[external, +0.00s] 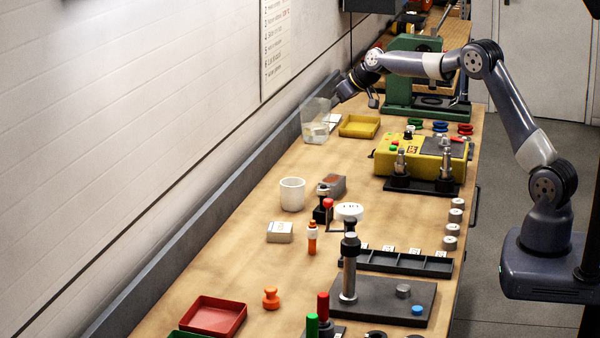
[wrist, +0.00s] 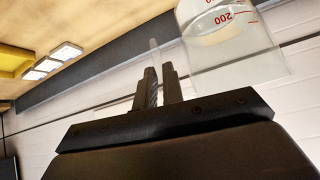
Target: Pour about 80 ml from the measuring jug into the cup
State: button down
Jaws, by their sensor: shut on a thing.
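The clear measuring jug (external: 315,122) is at the far left of the bench by the wall, roughly upright. The wrist view shows its clear wall with red marks (wrist: 232,50) and pale contents near its base. My gripper (external: 336,99) is shut on the jug's handle; in the wrist view its two fingers (wrist: 158,88) close around the clear handle strip. I cannot tell if the jug touches the bench. The white cup (external: 292,195) stands upright on the bench, nearer the camera than the jug and apart from it. Its inside bottom is hidden.
A yellow tray (external: 360,127) lies right of the jug. A yellow machine (external: 425,158) stands at the right. A grey-red block (external: 333,185) and a black stand with a red knob (external: 324,209) are beside the cup. Bare bench lies between jug and cup.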

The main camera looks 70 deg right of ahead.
notch_tip(320, 180, down, 9)
dwell(0.5)
jog(key=shift+r, duration=0.1)
